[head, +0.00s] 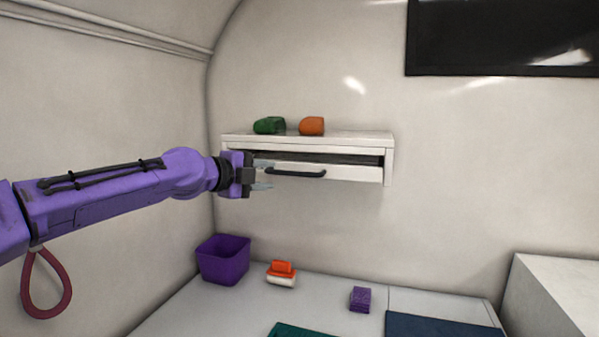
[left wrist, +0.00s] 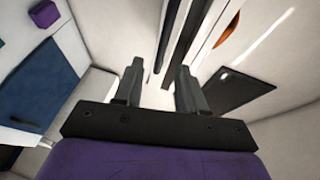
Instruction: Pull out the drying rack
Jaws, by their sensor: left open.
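The drying rack (head: 346,173) is a white drawer-like front with a dark bar handle (head: 297,173), set in a white wall-mounted housing under a shelf top. A dark gap shows above the front. My left gripper (head: 264,175) is open and empty at the left end of the handle, one finger above its level and one below. In the left wrist view the open fingers (left wrist: 158,78) point toward a dark bar that looks like the handle (left wrist: 166,33). I cannot tell whether the handle lies between the fingers. My right gripper is out of view.
A green object (head: 269,125) and an orange object (head: 312,126) sit on the shelf top (head: 360,136). Below are a purple bin (head: 223,260), an orange-and-white brush-like item (head: 282,274) and a folded purple cloth (head: 360,299). The space right of the housing is clear.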

